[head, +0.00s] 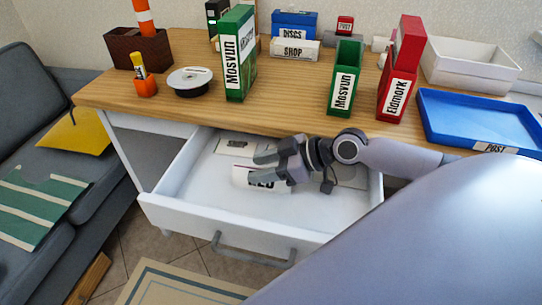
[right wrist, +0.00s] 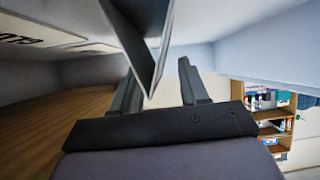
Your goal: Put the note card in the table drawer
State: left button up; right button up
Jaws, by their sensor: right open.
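The table drawer (head: 179,188) is pulled open below the wooden table top. My right gripper (head: 264,167) is inside the drawer area with its fingers pointing left, open. A white card (head: 241,181) with large dark lettering, partly hidden by the gripper, is in the drawer at the fingers; I take it to be the note card. In the right wrist view a pale, folded-looking panel (right wrist: 147,62) reaches down between the spread fingers (right wrist: 158,92); whether it touches them is unclear. My left gripper is not in view.
The drawer handle (head: 252,250) faces front. Green Mosvun files (head: 240,58), a red Eldmork file (head: 402,75), a blue tray (head: 480,115) and a disc spool (head: 190,80) stand on the table. The drawer's left part is clear.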

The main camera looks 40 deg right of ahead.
jog(key=shift+v, duration=2.95)
jog(key=p+v, duration=0.3)
jog(key=v, duration=0.3)
jog(key=shift+r+p, duration=0.1)
jog(key=shift+p, duration=0.2)
